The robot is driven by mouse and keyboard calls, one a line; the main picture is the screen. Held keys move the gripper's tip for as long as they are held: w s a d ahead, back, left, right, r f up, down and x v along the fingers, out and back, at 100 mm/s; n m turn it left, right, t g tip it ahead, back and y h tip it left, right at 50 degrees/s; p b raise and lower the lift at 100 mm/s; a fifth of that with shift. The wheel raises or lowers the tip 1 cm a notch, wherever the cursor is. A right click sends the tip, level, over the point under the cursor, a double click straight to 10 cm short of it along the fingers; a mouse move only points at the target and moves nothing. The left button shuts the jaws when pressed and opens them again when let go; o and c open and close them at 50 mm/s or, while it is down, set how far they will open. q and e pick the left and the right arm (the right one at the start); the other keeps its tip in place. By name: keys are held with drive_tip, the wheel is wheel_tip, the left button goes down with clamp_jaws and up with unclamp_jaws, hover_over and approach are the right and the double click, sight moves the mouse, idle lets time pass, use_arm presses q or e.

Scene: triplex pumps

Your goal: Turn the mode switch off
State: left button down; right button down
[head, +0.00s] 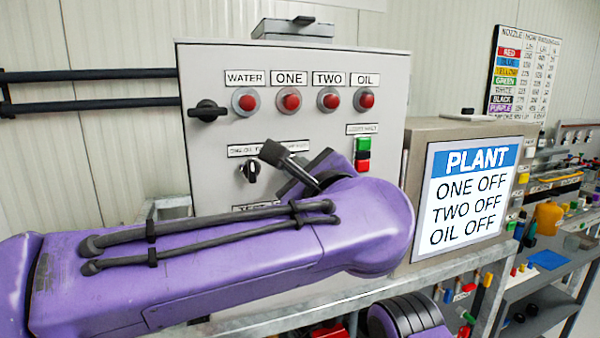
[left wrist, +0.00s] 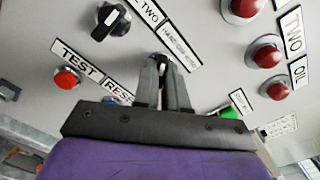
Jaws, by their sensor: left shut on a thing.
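The grey control panel (head: 215,75) faces me in the head view. My left gripper (head: 272,152) is against its middle, fingers pointing up-left. In the left wrist view its two grey fingers (left wrist: 163,72) are shut on the black mode switch knob (left wrist: 161,64), beside the label HAND OFF AUTO (left wrist: 180,47). The fingers hide most of the knob, so I cannot tell its exact setting. In the head view the knob is hidden behind the gripper. My right gripper is not in view.
A second black knob (head: 250,170) sits left of my gripper. Red lamps (head: 289,100) line the panel's top; a black handle (head: 208,111) sticks out at left. The plant sign (head: 470,190) reads ONE OFF, TWO OFF, OIL OFF. A red TEST button (left wrist: 66,78) is near my fingers.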

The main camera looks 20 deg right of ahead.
use_arm(q)
drive_tip(key=shift+m, duration=3.6)
drive_tip(key=c, duration=1.2)
unclamp_jaws()
